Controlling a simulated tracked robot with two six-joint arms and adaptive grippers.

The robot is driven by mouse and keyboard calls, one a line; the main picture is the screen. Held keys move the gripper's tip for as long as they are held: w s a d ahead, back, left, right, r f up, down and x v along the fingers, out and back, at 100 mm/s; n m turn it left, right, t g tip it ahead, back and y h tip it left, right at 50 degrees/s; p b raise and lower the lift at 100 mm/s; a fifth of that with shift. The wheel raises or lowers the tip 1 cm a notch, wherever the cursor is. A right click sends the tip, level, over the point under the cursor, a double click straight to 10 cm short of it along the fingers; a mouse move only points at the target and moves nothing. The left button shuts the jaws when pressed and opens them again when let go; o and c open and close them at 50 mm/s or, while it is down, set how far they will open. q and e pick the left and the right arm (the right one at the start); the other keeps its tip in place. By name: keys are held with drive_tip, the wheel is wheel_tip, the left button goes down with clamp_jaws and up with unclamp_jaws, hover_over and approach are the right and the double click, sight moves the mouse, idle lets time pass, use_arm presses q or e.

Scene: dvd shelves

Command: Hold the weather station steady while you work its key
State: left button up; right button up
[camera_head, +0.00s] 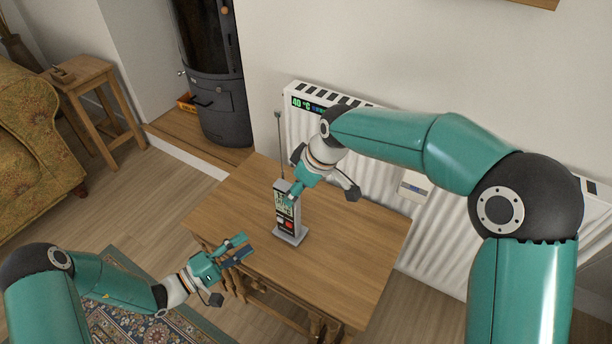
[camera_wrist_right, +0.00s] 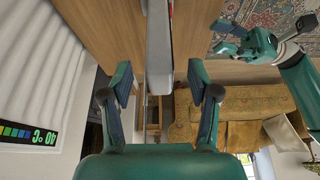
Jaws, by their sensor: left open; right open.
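The weather station (camera_head: 285,225) is a slim grey upright device with a display, dark and red keys, a flat base and a tall thin antenna. It stands on the wooden table (camera_head: 345,265). My right gripper (camera_head: 294,191) is open at its upper part and hides some of its top. In the right wrist view, the station's narrow grey side (camera_wrist_right: 159,45) lies between the spread fingers (camera_wrist_right: 160,88), with a gap on both sides. My left gripper (camera_head: 237,249) is open and empty, left of the station's base and apart from it; it also shows in the right wrist view (camera_wrist_right: 243,40).
A white radiator (camera_head: 440,238) with a temperature strip stands close behind the table. A dark stove (camera_head: 220,110) is at the back left, with a wooden stool (camera_head: 85,75) and patterned armchair (camera_head: 30,150) further left. The table's right part is clear.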

sight(289, 209)
drive_tip(key=x, duration=0.8)
drive_tip(key=shift+f, duration=0.15)
clamp_jaws()
use_arm(q)
clamp_jaws()
use_arm(e)
drive_tip(key=shift+s+f, duration=0.1)
idle(1.1)
